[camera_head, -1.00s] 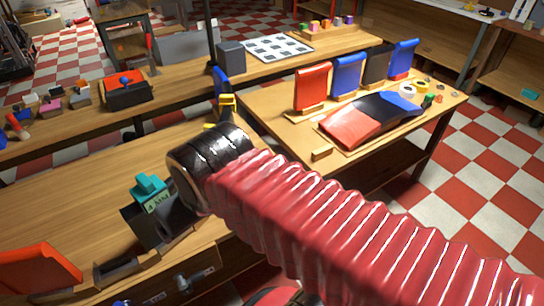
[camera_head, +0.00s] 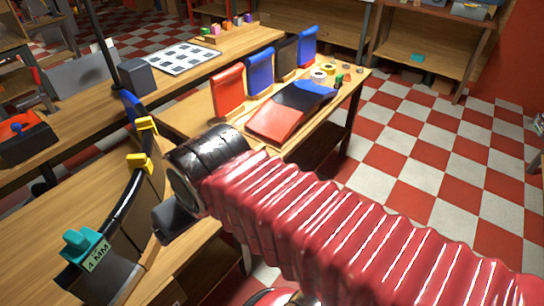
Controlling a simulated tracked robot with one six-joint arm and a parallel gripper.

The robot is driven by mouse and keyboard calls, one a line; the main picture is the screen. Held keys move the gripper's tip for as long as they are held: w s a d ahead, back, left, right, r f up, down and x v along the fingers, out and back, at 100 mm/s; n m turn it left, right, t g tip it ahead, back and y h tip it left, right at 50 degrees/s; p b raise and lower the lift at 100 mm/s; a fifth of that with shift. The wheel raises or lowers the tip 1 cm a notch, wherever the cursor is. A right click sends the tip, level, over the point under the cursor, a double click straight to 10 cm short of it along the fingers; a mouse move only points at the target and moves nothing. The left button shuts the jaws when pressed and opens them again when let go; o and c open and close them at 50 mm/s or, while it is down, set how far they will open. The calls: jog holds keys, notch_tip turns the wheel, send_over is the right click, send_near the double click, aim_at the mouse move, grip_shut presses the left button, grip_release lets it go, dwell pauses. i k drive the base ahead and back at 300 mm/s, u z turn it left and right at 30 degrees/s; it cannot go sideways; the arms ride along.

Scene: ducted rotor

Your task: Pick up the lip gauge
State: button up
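A teal block with a knob and a pale label reading "4 MM" (camera_head: 86,248), which looks like the lip gauge, is at the lower left. It sits at the near end of a long black curved strip (camera_head: 127,197), above a dark plate. My arm crosses from the lower right, and its black end (camera_head: 205,160) is to the right of the teal block, clearly apart from it in the picture. A dark piece (camera_head: 178,218) shows just below that end; I cannot tell whether it is part of my gripper. My fingers are not clearly seen.
Two yellow clips (camera_head: 142,145) grip the curved strip. The bench behind holds red, blue and black upright pads (camera_head: 260,72), a red-black-blue panel (camera_head: 290,108) and tape rolls (camera_head: 328,68). Open checkered floor (camera_head: 440,160) lies to the right.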

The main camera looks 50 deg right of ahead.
aim_at(86, 247)
jog(key=u, duration=1.95)
jog(key=i, duration=0.6)
